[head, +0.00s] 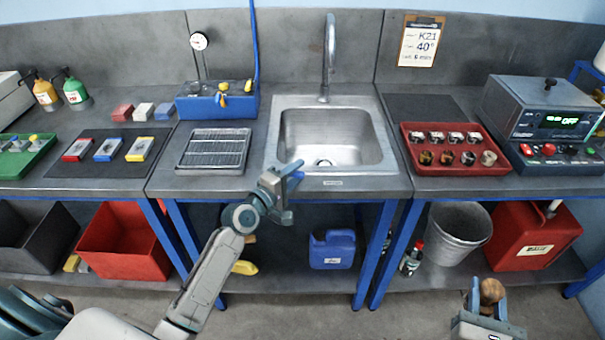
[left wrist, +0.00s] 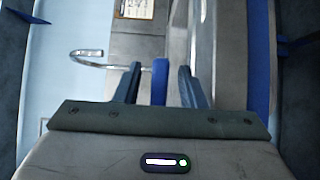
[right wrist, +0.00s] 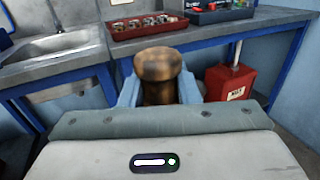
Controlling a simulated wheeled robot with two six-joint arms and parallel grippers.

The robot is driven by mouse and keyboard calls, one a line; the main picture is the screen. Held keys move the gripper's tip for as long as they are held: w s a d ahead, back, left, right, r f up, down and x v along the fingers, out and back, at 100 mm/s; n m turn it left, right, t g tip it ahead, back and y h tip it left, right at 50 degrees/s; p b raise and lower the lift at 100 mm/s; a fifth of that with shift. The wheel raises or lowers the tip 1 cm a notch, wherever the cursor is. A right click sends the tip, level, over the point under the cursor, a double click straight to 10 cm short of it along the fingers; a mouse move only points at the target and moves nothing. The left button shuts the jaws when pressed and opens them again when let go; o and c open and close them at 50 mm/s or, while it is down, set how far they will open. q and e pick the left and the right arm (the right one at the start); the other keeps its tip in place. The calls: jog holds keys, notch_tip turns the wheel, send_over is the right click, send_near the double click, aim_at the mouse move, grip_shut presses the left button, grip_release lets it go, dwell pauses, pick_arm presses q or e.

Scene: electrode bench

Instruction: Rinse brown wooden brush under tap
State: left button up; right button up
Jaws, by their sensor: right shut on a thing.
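The brown wooden brush (head: 491,291) is held in my right gripper (head: 488,300), low in front of the right bench. In the right wrist view its rounded wooden end (right wrist: 158,66) stands up between the fingers; its bristles cannot be made out. The tap (head: 329,55) rises behind the steel sink (head: 326,140); no water stream shows. My left gripper (head: 291,178) is at the sink's front edge. In the left wrist view its fingers (left wrist: 158,85) stand apart, with a blue lever-like part (left wrist: 160,82) between them and gaps on both sides.
A metal bucket (head: 458,234), red can (head: 530,238) and blue jug (head: 332,250) stand below.

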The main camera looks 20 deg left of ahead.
pick_arm(q)
jog(key=v, duration=1.2)
